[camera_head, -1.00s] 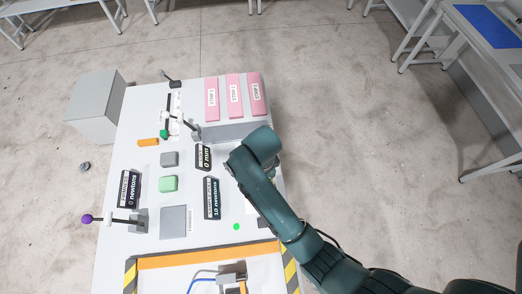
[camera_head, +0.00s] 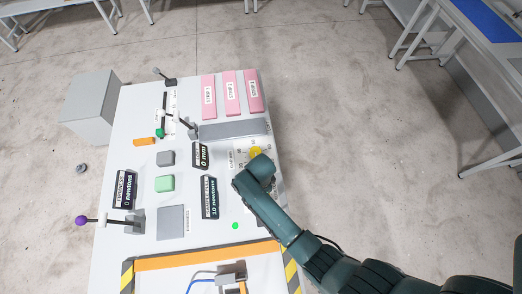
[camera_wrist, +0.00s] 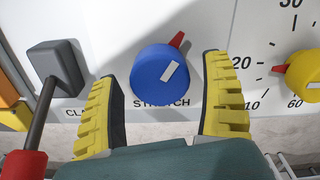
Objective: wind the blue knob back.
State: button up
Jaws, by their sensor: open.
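The blue knob (camera_wrist: 158,82) shows in the wrist view on a white panel, above the label "STRETCH". It has a white mark on its face, and a red pointer (camera_wrist: 177,40) at its rim points up and to the right. My gripper (camera_wrist: 162,70) is open, with one yellow-padded finger on each side of the knob. There are gaps between the knob and both fingers, so it is not gripped. In the head view my arm's end hides the blue knob and the gripper fingers.
A yellow knob (camera_wrist: 304,76) with a numbered dial sits close right of the right finger; it also shows in the head view (camera_head: 256,152). A grey clamp block (camera_wrist: 56,66) with a red-ended lever (camera_wrist: 24,165) stands close on the left. Pink strips (camera_head: 231,93) lie at the table's far end.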

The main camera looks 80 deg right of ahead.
jog(key=c, duration=1.2)
jog(key=shift+r+n, duration=0.1)
jog(key=shift+n, duration=0.2)
